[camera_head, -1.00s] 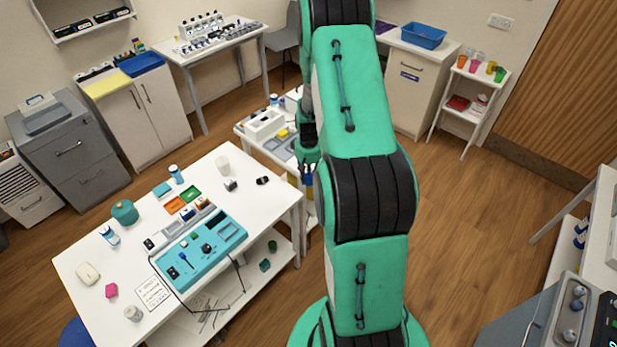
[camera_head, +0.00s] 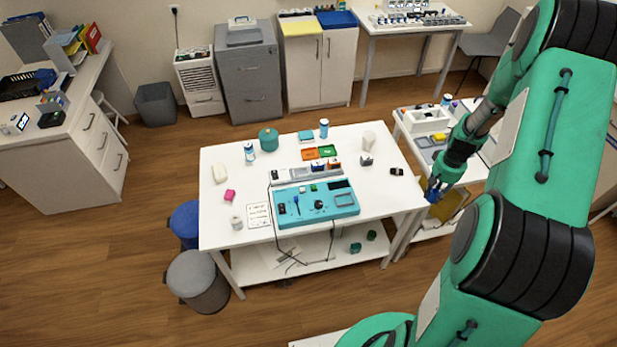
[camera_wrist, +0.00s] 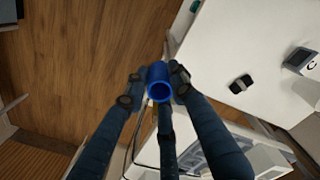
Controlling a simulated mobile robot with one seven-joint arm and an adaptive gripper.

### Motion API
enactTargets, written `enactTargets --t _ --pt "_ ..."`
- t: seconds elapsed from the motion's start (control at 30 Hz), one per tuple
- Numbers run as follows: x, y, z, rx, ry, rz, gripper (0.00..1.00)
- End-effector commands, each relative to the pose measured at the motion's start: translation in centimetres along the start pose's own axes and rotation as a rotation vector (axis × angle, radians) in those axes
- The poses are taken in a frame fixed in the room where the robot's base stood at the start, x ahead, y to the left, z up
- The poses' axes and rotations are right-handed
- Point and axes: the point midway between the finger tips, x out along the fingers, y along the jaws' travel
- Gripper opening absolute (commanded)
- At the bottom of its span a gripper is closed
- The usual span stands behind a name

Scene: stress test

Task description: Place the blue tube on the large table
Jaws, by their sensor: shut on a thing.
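My gripper (camera_head: 433,190) is at the right side of the large white table (camera_head: 385,219), just off its right edge. In the head view, the tube shows only as a small blue spot (camera_head: 432,196) at the fingertips. The table also shows at the right of the wrist view (camera_wrist: 225,50), with the tube apart from it over the floor side.
A teal panel (camera_head: 290,211) with cables and several small items occupies the table's middle. A dark small item (camera_head: 397,171) and a white cup (camera_head: 369,140) are near its right side. A smaller white table (camera_head: 478,170) stands behind my gripper.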

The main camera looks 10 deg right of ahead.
Motion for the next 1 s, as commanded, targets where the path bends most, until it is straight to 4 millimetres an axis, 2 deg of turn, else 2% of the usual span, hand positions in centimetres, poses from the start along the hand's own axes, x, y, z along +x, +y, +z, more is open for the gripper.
enactTargets --t 0.03,0.3,0.5,0.7,1.0 --pt "0.9 -1.1 0.3 -0.003 0.0 0.0 0.07" --pt "3.3 -7.1 2.9 0.001 0.0 0.0 0.07" --pt "5.1 -10.9 5.1 0.005 0.0 0.0 0.07" --pt "6.2 -13.2 6.6 0.008 0.0 0.0 0.07" --pt "6.4 -14.0 7.2 0.012 0.001 0.0 0.07"
